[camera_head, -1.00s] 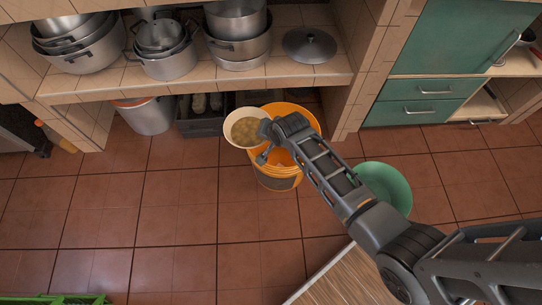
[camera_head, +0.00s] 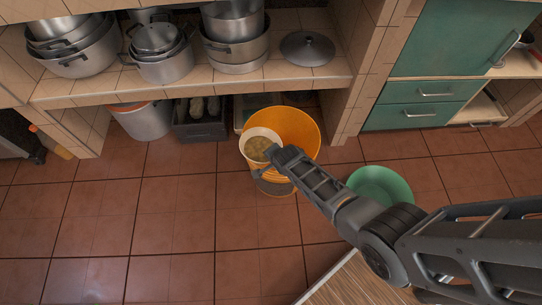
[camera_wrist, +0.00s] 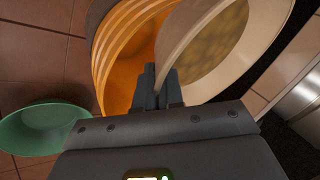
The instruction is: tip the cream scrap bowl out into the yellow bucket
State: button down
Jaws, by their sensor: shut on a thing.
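The cream scrap bowl (camera_head: 248,136) holds brownish scraps (camera_head: 258,149) and is held over the near left part of the yellow bucket's mouth. My gripper (camera_head: 275,157) is shut on the bowl's right rim. In the wrist view, the gripper's fingers (camera_wrist: 157,88) pinch the wall of the cream bowl (camera_wrist: 262,62), and the scraps lie inside it. The yellow bucket (camera_head: 303,124) stands on the floor; its orange-yellow inner wall shows beside the bowl in the wrist view (camera_wrist: 120,62). The bowl and gripper hide part of the bucket. The bowl seems somewhat tilted; how much I cannot tell.
A green basin (camera_head: 382,184) is on the floor right of the bucket. A shelf (camera_head: 190,82) with metal pots runs behind it. Under it are a grey bucket (camera_head: 146,120) and a dark crate (camera_head: 200,128). The floor at left is clear.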

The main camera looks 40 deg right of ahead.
jog(key=d+y+b, duration=0.1)
jog(key=y+b, duration=0.1)
jog(key=b, duration=0.1)
jog(key=s+d+f+m+t+y+b, duration=0.1)
jog(key=d+y+b, duration=0.1)
jog(key=b, duration=0.2)
jog(key=d+m+t+y+b, duration=0.1)
jog(key=d+y+b, duration=0.1)
jog(key=b, duration=0.2)
jog(key=shift+s+d+f, duration=0.15)
jog(key=shift+s+f, duration=0.1)
jog(key=shift+f, duration=0.1)
jog(key=shift+s+d+r+m+t+y+b, duration=0.15)
jog(key=shift+r+m+t+y+b, duration=0.2)
jog(key=shift+t+y+b, duration=0.25)
jog(key=shift+d+r+m+t+y+b, duration=0.15)
jog(key=shift+r+m+t+y+b, duration=0.25)
jog(key=shift+y, duration=0.4)
dwell(0.8)
jog(key=shift+d+r+t+y+b, duration=0.2)
jog(key=shift+t+y+b, duration=0.1)
jog(key=shift+y+b, duration=0.4)
jog(key=shift+s+d+f+m+b, duration=0.1)
jog(key=shift+m+b, duration=0.15)
jog(key=shift+b, duration=0.05)
